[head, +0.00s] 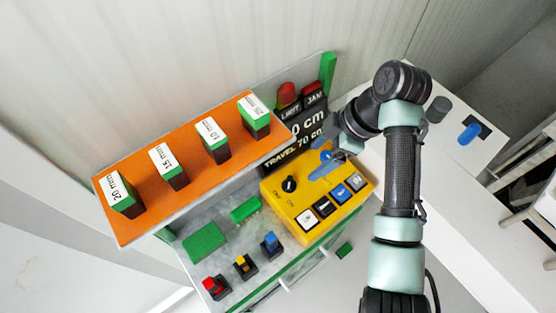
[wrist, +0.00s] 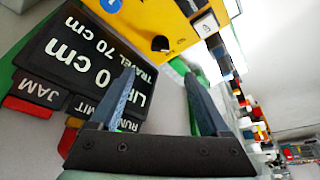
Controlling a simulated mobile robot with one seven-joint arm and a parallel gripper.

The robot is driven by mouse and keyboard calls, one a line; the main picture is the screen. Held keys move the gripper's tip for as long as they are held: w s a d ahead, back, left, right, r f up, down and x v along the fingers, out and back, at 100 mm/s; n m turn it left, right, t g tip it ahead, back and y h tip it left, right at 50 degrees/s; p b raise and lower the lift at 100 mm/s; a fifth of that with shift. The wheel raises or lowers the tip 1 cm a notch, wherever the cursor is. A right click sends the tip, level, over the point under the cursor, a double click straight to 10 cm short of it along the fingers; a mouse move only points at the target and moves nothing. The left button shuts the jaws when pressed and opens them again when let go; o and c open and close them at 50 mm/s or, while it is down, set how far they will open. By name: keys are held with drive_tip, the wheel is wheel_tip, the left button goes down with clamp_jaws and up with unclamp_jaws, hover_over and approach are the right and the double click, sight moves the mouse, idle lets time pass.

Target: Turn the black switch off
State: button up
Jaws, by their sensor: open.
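The black switch (head: 289,184) is a small rotary knob on the yellow control panel (head: 318,183), near its left end, beside small OFF and ON marks. Which mark it points to is too small to tell. In the wrist view the black switch (wrist: 160,43) shows on the yellow panel (wrist: 150,18), just beyond the fingertips. My gripper (wrist: 160,75) is open and empty, its two fingers spread below the knob in that picture, apart from it. In the head view my gripper is at the panel's back right, to the right of the knob, with its fingers partly unclear.
A display (head: 297,137) stands behind the panel, close to my fingers, with a red lamp (head: 287,95) above. Several push buttons (head: 325,207) line the panel's front. An orange shelf (head: 190,160) with labelled blocks is at left. Small coloured switches (head: 245,265) sit in front.

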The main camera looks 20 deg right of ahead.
sight(290, 182)
drive_tip(key=p+x, duration=0.2)
drive_tip(key=x, duration=1)
drive_tip(key=shift+w+a+f+p, duration=0.1)
drive_tip(key=shift+a+f+p, duration=0.05)
drive_tip(key=shift+f+p, duration=0.2)
clamp_jaws()
